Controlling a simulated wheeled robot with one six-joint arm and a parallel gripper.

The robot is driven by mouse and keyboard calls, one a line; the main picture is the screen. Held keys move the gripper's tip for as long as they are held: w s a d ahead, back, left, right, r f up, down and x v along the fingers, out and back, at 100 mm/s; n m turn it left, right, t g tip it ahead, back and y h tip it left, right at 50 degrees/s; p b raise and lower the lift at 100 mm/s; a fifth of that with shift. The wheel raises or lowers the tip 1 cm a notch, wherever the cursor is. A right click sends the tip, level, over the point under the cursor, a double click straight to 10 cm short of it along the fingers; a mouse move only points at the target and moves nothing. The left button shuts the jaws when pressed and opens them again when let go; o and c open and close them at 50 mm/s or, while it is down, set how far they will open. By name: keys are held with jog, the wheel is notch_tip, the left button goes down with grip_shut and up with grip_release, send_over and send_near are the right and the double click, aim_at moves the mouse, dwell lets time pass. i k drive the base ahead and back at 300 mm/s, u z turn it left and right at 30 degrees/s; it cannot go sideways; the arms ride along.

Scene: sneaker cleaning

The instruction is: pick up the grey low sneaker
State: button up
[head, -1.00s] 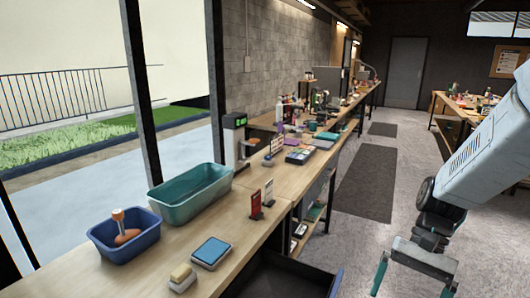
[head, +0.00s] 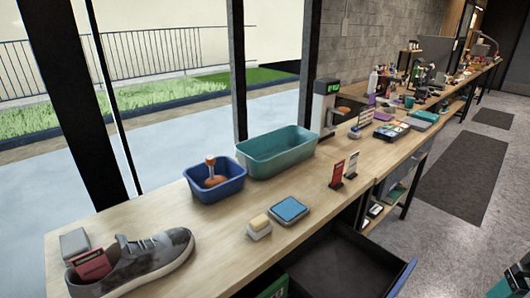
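A grey low sneaker (head: 150,262) with a white sole and pale laces sits on the wooden counter at the near left of the head view. Its toe points right. Only a piece of my gripper (head: 509,284) shows at the bottom right corner, with a teal fingertip. It is far to the right of the sneaker, and its opening is cut off by the frame edge.
On the counter (head: 215,238) are a grey block (head: 75,242), a blue bin (head: 228,185), a teal bin (head: 275,152), a sponge-topped block (head: 259,228), a blue-topped pad (head: 289,209) and upright cards (head: 337,172). An open dark drawer (head: 340,262) juts out below.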

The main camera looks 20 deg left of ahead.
aim_at(137, 264)
jog(key=u, duration=1)
jog(key=i, duration=0.1)
jog(key=z, duration=2.15)
jog(key=k, duration=0.8)
jog(key=u, duration=1.35)
